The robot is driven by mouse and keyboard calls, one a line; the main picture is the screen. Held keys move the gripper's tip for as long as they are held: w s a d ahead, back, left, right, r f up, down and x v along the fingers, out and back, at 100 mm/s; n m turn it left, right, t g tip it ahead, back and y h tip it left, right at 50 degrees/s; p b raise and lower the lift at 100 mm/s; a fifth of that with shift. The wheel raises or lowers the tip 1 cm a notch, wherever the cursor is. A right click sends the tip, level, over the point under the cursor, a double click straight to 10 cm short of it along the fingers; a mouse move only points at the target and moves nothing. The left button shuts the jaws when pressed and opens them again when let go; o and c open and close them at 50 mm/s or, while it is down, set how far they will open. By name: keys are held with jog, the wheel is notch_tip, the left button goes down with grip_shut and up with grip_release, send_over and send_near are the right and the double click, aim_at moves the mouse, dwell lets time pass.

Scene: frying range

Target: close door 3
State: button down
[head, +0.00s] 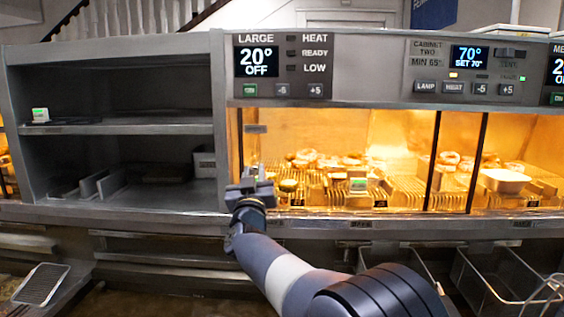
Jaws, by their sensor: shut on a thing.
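The lit heated cabinet (330,103) fills the right half of the head view, with pastries on wire racks behind its front. My gripper (254,179) is at the left end of this front and is shut on a small upright grey handle-like part there. The jaws cover most of that part. Two dark upright door edges (432,160) and (478,160) stand further right, with a narrow gap between them. I cannot read a door number, and the clear panels are hard to make out, so I cannot tell which is door 3.
A control panel (395,68) with displays runs above the cabinet. Grey open shelves (130,128) stand at left, mostly empty. Wire fry baskets (505,275) hang below at right, and a small rack (42,284) lies at lower left. A white tray (505,180) sits inside the cabinet.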

jog(key=shift+a+p, duration=0.4)
jog(key=shift+a, duration=0.85)
jog(key=shift+r, duration=0.1)
jog(key=c, duration=1.2)
grip_release()
jog(key=shift+a, duration=0.2)
jog(key=shift+c, duration=0.2)
jog(key=shift+o, duration=0.3)
jog(key=shift+s+f, duration=0.15)
jog(key=shift+f, duration=0.05)
jog(key=b+v, duration=0.4)
jog(key=v, duration=0.6)
jog(key=shift+s, duration=0.25)
